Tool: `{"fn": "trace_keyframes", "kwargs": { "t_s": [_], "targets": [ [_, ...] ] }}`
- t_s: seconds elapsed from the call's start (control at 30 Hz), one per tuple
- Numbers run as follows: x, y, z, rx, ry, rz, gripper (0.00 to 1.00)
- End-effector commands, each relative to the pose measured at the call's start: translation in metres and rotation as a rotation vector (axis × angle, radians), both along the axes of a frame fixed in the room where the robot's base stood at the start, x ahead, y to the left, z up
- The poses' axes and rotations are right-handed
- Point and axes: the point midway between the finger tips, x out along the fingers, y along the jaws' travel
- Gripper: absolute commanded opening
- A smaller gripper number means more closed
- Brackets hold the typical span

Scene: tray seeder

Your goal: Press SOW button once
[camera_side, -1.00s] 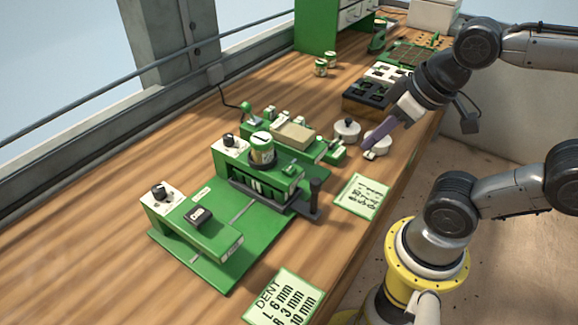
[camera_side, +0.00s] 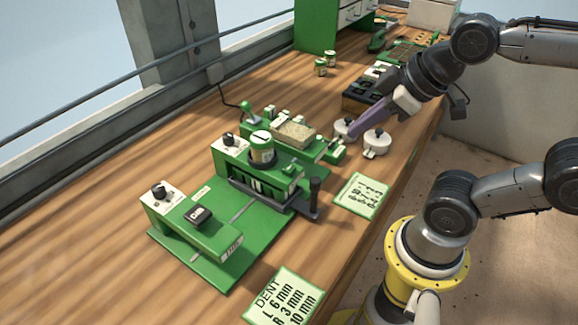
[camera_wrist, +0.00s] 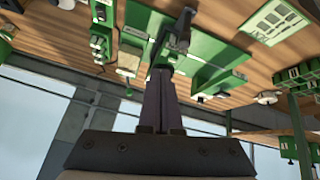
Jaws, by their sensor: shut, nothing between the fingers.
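The green seeder machine (camera_side: 240,225) stands on the wooden bench, with several stations. Its front station has a black button (camera_side: 200,214) whose label seems to read DIB. No button that I can read as SOW shows in either view. My gripper (camera_side: 354,142) is shut and empty, its purple fingers angled down left beside two white lidded pots, right of the rear station. Whether it touches a pot is unclear. In the wrist view the shut fingers (camera_wrist: 161,74) point towards green machine parts.
The white pots (camera_side: 376,142) stand close to my fingers. A tray with a grainy tan surface (camera_side: 295,134) sits on the rear station. Printed cards (camera_side: 362,195) lie near the front edge. A green cabinet (camera_side: 318,28) stands at the back. Bench left of the machine is clear.

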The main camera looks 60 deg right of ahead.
Motion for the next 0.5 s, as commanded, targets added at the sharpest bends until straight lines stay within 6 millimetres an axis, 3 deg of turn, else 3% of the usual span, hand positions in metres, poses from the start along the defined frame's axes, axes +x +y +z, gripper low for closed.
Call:
{"fn": "trace_keyframes", "kwargs": {
  "t_s": [0.3,0.5],
  "targets": [
    [0.068,0.019,0.021,-0.242,-0.202,0.399,0.0],
    [0.103,0.032,0.015,-0.344,-0.261,0.545,0.0]
  ]
}}
